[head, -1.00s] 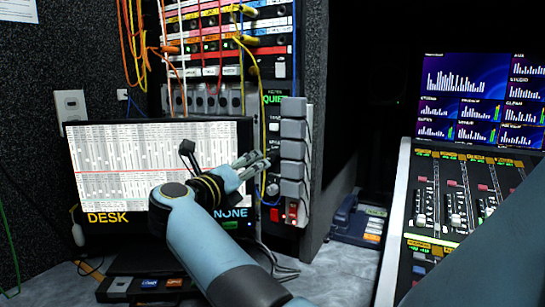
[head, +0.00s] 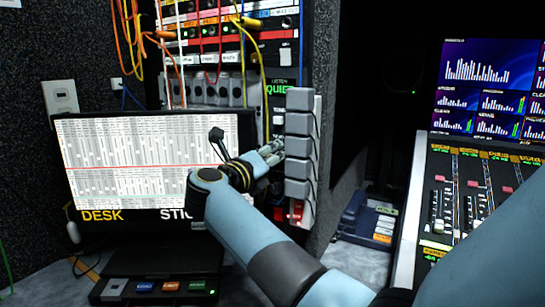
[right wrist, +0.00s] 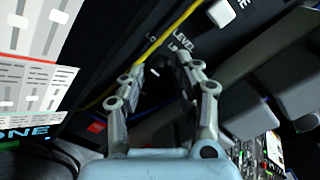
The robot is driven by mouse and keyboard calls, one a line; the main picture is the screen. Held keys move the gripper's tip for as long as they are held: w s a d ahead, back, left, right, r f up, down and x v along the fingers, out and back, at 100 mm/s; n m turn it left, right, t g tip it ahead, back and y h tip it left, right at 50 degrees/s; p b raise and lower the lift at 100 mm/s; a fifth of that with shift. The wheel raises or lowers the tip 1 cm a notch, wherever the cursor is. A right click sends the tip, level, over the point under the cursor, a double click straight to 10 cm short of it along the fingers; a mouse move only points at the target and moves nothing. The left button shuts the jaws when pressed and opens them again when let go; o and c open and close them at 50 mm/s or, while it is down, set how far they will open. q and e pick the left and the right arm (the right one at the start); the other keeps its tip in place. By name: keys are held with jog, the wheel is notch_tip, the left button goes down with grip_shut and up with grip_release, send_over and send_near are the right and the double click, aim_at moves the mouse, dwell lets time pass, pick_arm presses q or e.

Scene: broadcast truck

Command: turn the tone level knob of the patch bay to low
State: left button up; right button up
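The patch bay (head: 230,50) stands at the back with coloured cords and a narrow black panel (head: 278,102) on its right. The dark tone level knob (right wrist: 156,78) shows in the right wrist view near the word LEVEL, with a short white mark on it. In the head view my fingers hide it. My right gripper (head: 275,150) is at that panel. In the right wrist view its two fingers (right wrist: 160,66) are apart, one on each side of the knob. I see no clear contact with the knob. My left gripper is not in view.
Grey blocks (head: 298,140) stick out just right of my right gripper. Red switches (head: 295,210) sit below them. A yellow cord (right wrist: 150,50) runs close beside the knob. A monitor (head: 140,160) stands at left, a phone (head: 365,215) and mixing desk (head: 465,200) at right.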

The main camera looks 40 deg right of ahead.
grip_shut()
jog(key=n+p, duration=0.7)
jog(key=p, duration=0.1)
jog(key=shift+r+n, duration=0.25)
jog(key=shift+n, duration=0.15)
jog(key=shift+f+n+p, duration=0.15)
jog(key=shift+n+p, duration=1.8)
jog(key=shift+n, duration=0.55)
jog(key=shift+f+n+p, duration=0.1)
jog(key=shift+n+p, duration=1.85)
jog(key=shift+n, duration=0.55)
